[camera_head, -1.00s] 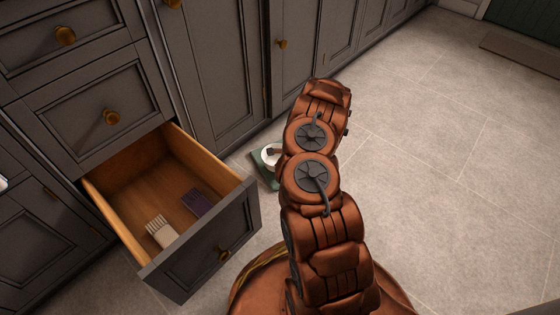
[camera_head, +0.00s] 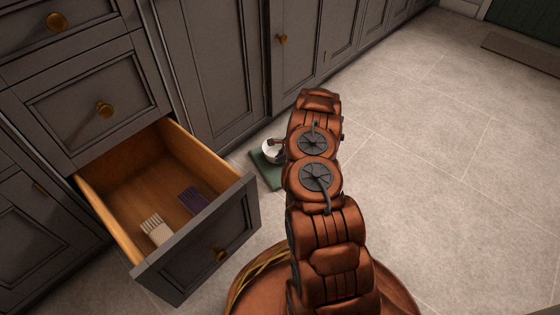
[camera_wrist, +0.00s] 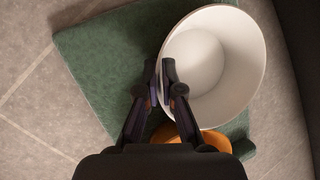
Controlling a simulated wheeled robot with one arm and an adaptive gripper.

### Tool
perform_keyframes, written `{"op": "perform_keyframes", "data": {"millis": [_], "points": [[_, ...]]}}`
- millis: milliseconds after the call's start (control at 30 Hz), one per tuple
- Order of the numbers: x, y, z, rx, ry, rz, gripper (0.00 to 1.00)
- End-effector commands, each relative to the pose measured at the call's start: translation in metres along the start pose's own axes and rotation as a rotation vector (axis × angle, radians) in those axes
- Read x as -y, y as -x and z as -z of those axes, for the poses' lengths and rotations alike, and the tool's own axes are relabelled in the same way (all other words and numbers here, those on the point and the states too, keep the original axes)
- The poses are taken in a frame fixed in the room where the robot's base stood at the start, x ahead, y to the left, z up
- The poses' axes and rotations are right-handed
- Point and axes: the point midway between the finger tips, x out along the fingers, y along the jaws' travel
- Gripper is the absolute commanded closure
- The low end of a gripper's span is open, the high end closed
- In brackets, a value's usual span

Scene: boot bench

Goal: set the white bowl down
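The white bowl (camera_wrist: 235,65) fills the upper right of the wrist view, seen from above, and looks empty. My gripper (camera_wrist: 161,85) has one fingertip inside the bowl and one outside, with the left part of its rim pinched between them. In the head view the bowl (camera_head: 269,151) shows just left of my arm, over a green mat (camera_head: 268,176). The mat (camera_wrist: 105,65) also spreads under the bowl in the wrist view. Whether the bowl touches the mat cannot be told.
An orange rounded thing (camera_wrist: 182,133), partly hidden, sits beside the bowl by my gripper. An open wooden drawer (camera_head: 128,176) holds a white brush-like thing (camera_head: 156,231) and a purple one (camera_head: 193,200). Grey cabinets line the left; tiled floor (camera_head: 440,170) is clear on the right.

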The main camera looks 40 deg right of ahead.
Motion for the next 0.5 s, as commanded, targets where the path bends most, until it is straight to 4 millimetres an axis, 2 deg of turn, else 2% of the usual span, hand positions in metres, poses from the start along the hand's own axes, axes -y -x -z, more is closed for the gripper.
{"op": "perform_keyframes", "data": {"millis": [33,367,500], "points": [[-0.001,-0.0046,0.0023,0.0,0.0,0.001,1.0],[-0.0006,-0.0045,0.002,0.0,0.001,0.002,1.0],[-0.0005,-0.0044,0.0021,0.0,0.001,0.002,0.84]]}}
